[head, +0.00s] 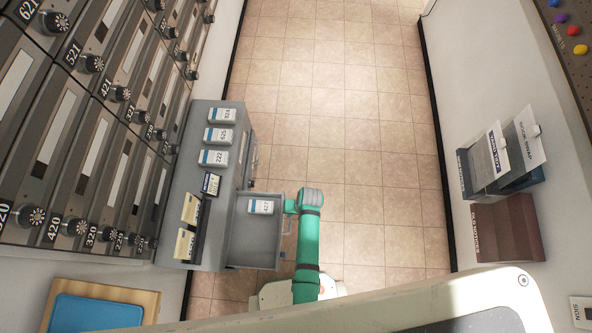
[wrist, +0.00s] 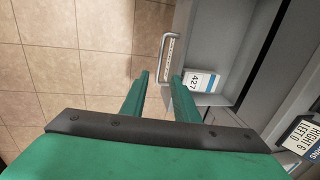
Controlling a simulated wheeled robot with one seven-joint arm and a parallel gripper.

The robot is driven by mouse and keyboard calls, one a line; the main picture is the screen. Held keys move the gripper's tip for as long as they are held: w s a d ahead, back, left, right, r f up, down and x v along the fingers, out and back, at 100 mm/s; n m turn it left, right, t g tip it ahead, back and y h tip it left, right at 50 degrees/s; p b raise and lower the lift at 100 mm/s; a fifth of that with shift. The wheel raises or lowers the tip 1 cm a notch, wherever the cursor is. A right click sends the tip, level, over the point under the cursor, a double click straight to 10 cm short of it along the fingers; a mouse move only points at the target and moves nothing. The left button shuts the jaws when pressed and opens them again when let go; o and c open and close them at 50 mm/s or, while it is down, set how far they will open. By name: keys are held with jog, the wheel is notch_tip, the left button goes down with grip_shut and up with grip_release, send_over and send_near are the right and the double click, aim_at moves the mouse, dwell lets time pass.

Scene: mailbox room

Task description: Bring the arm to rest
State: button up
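My green arm (head: 307,240) reaches up beside an open grey drawer (head: 237,240) in the head view. Its end bends left toward the drawer front, and my gripper (head: 289,207) is small there. In the wrist view my gripper (wrist: 162,78) shows two green fingers standing apart with nothing between them. The drawer's bar handle (wrist: 166,48) lies just beyond the fingertips, apart from them as far as I can tell. A white box marked 427 (head: 261,206) lies in the drawer; it also shows in the wrist view (wrist: 202,80), right of the fingers.
The grey cabinet (head: 185,140) carries several white boxes, like the one marked 222 (head: 214,158), and card holders. Mailboxes (head: 90,120) line the left wall. Racks (head: 498,170) hang on the right wall. The tiled floor (head: 340,120) between is clear.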

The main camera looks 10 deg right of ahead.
jog(key=shift+r, duration=0.35)
dwell(0.3)
jog(key=s+r+n+t+h, duration=0.1)
jog(key=s+r+t+h, duration=0.2)
jog(key=s+r+t, duration=0.45)
jog(key=s+a+r+t, duration=0.1)
jog(key=s+r+t, duration=0.1)
jog(key=r, duration=0.9)
jog(key=s+a+r+n+t, duration=0.1)
jog(key=s+a+r+t, duration=0.1)
jog(key=r, duration=1)
jog(key=s+a+r+t, duration=0.1)
jog(key=s+r+t, duration=0.2)
jog(key=r, duration=0.8)
jog(key=shift+a+r+y, duration=0.15)
jog(key=shift+r+y, duration=0.2)
jog(key=shift+y, duration=0.05)
jog(key=shift+t, duration=0.25)
